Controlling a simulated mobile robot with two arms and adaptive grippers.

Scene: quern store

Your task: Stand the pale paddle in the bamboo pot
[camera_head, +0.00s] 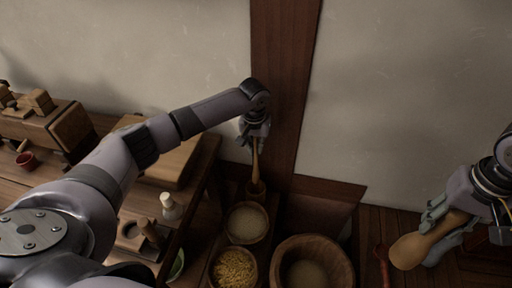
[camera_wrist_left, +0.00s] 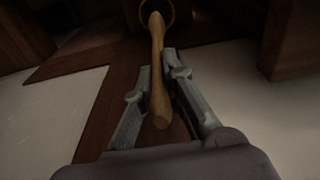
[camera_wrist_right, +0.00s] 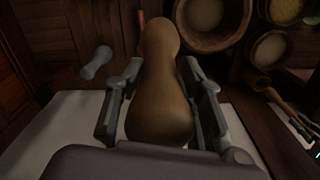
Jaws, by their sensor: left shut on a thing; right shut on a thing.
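My left gripper (camera_head: 254,138) is shut on the slim pale wooden paddle (camera_head: 256,163). The paddle hangs steeply downward beneath it. In the left wrist view, my left gripper (camera_wrist_left: 156,92) has a finger on each side of the paddle (camera_wrist_left: 157,65). The paddle's far end meets the round mouth of the bamboo pot (camera_wrist_left: 170,10). In the head view the pot (camera_head: 256,190) is small and brown, directly below; how deep the tip sits is hidden. My right gripper (camera_head: 447,222) is shut on a brown gourd-shaped wooden thing (camera_wrist_right: 162,95), held clear at the right.
A bowl of pale grain (camera_head: 247,222), a bowl of yellow grain (camera_head: 234,270) and a large wooden bowl (camera_head: 331,252) stand in front of the pot. A bench (camera_head: 105,122) is at left. A dark post (camera_head: 285,75) and wall rise behind. A red-brown stick (camera_head: 382,264) is at lower right.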

